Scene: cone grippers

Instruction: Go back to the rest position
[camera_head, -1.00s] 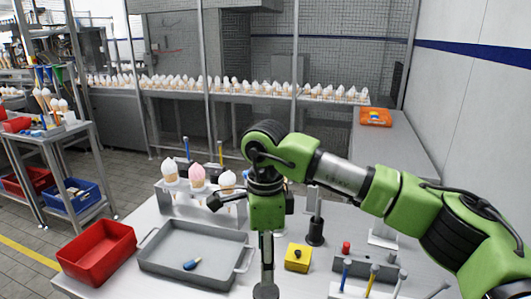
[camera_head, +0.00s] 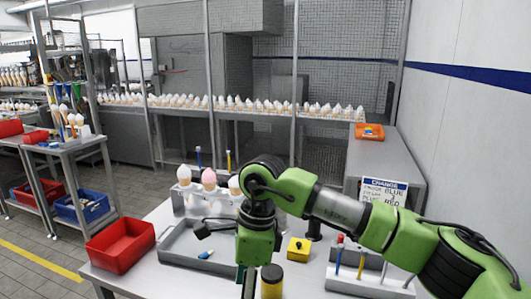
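My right arm, green and black, reaches in from the right over the grey work table (camera_head: 161,213). Its wrist hangs down near the middle of the head view, and dark parts stick out to its left. The lower end runs towards the bottom edge of the picture, where I cannot make out the fingertips or anything between them. A yellow cylinder with a black top (camera_head: 271,284) stands close beside the wrist's lower end; I cannot tell whether they touch. My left arm and gripper are not in view.
On the table are a grey tray (camera_head: 172,252) with a blue piece (camera_head: 205,254), a red bin (camera_head: 120,246), a cone rack with a pink-topped cone (camera_head: 209,179), a yellow block (camera_head: 298,248) and a tool holder (camera_head: 369,284). A sign (camera_head: 384,190) stands behind.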

